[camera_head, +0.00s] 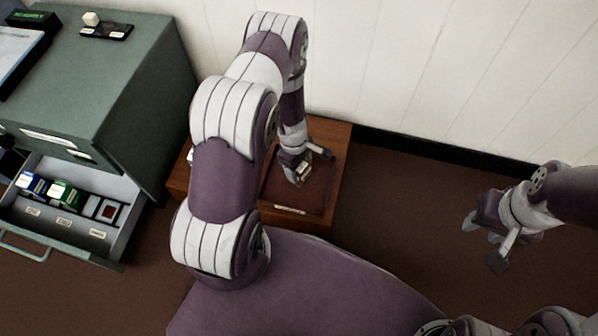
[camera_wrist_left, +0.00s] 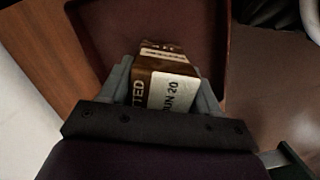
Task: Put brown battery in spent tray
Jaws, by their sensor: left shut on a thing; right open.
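My left gripper (camera_head: 295,172) reaches down over the brown tray (camera_head: 312,200) on the wooden stand. In the left wrist view the left gripper (camera_wrist_left: 165,85) is shut on the brown battery (camera_wrist_left: 145,88), a brown block with a pale label reading "JUN 20". The battery is over the tray, whose red-brown floor and rim (camera_wrist_left: 226,40) show around it. Whether the battery touches the tray floor I cannot tell. In the head view the battery is mostly hidden by the gripper. My right gripper (camera_head: 482,238) is open and empty at the right, above the floor.
A green cabinet (camera_head: 110,100) stands at the left with an open drawer (camera_head: 75,240) holding blue, green and other small items in slots. A small dark holder (camera_head: 108,32) with a pale block is on its top. The wooden stand (camera_head: 338,150) is near the white wall.

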